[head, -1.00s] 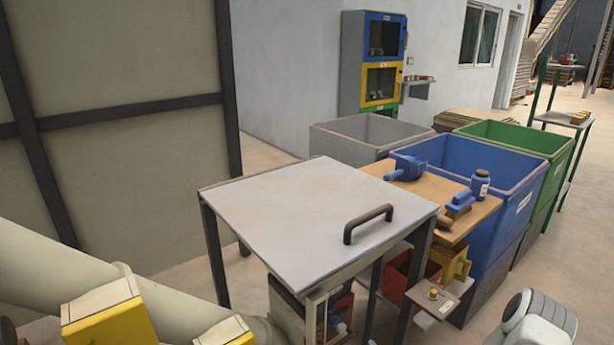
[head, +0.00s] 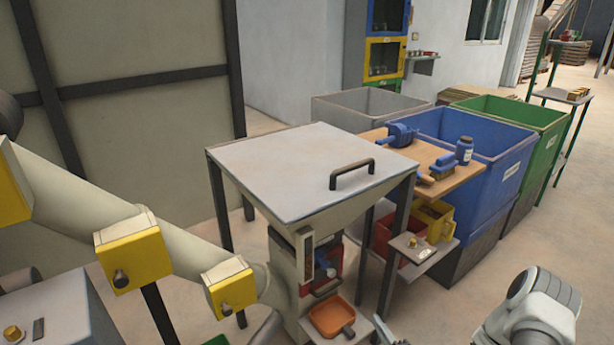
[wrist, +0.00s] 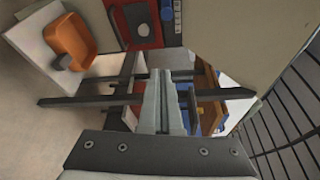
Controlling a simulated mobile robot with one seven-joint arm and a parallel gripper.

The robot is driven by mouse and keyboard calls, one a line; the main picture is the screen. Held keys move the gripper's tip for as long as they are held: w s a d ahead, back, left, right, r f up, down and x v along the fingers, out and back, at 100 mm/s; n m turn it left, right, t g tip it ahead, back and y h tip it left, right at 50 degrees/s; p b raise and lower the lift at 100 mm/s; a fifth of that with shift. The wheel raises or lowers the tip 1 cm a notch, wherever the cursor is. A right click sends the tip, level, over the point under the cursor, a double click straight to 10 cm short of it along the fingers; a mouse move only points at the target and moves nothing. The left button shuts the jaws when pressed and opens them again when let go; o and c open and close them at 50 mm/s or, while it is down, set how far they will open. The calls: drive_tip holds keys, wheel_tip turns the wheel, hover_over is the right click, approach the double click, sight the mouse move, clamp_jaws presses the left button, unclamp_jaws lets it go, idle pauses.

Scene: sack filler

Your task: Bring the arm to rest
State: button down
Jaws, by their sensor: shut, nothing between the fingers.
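My gripper (wrist: 163,105) shows in the wrist view with its grey fingers together and nothing between them. It points toward open space beside the sack filler, apart from what lies beyond. In the head view a white-grey part of my arm (head: 533,308) stands at the lower right; the gripper cannot be made out clearly there. The sack filler's hopper has a flat grey lid (head: 300,165) with a dark handle (head: 352,174), lying closed. An orange scoop (head: 332,317) rests on a pale shelf at the filler's front and also shows in the wrist view (wrist: 70,40).
A beige pipe with yellow boxes (head: 132,255) runs in from the left. A wooden board (head: 455,188) carries blue tools and a bottle (head: 464,150). Blue (head: 490,215), green (head: 520,110) and grey bins (head: 345,112) stand behind.

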drive_tip(key=s+a+r+n+g+y, duration=0.1)
drive_tip(key=a+r+n+g+y, duration=0.3)
drive_tip(key=r, duration=0.4)
drive_tip(key=a+r+n+g+y, duration=0.2)
drive_tip(key=a+r+n+y, duration=0.3)
drive_tip(key=r, duration=0.4)
drive_tip(key=s+a+r+n+g+h, duration=0.2)
drive_tip(key=s+a+r+n+g, duration=0.45)
drive_tip(key=s+r+g, duration=0.55)
drive_tip(key=s+d+r+n+t+h, duration=0.2)
drive_tip(key=s+d+r+t+h, duration=0.5)
drive_tip(key=s+d+r+h, duration=0.5)
wheel_tip(320, 180, up, 15)
drive_tip(key=s+a+p, duration=0.1)
drive_tip(key=p, duration=1.5)
drive_tip(key=shift+a+r+p, duration=0.15)
drive_tip(key=shift+a+p, duration=0.05)
drive_tip(key=shift+p, duration=0.2)
